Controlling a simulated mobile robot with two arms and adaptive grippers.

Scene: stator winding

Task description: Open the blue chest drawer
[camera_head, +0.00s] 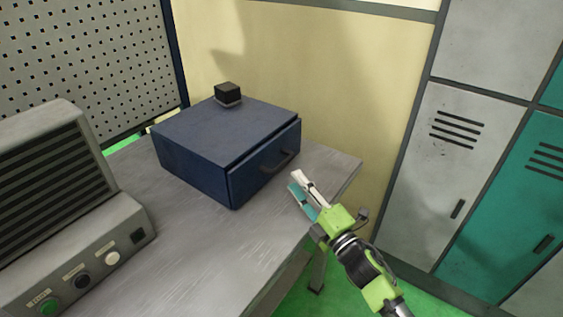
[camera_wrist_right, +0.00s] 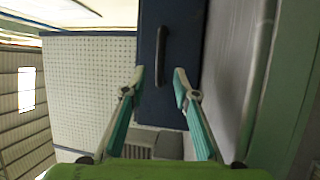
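The blue chest (camera_head: 210,145) stands on the grey table, its drawer front (camera_head: 262,168) facing right and toward me. The drawer looks shut. A dark bar handle (camera_head: 285,161) is on the drawer front. My right gripper (camera_head: 299,181) is open and empty, just in front of the drawer front and a little apart from the handle. In the right wrist view the handle (camera_wrist_right: 161,55) lies ahead, between the lines of the two spread fingers (camera_wrist_right: 159,78). My left gripper is not in view.
A small black block (camera_head: 228,93) sits on top of the chest. A grey machine with knobs (camera_head: 75,215) stands at the left on the table (camera_head: 200,255). Lockers (camera_head: 445,150) stand at the right. The table between machine and chest is clear.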

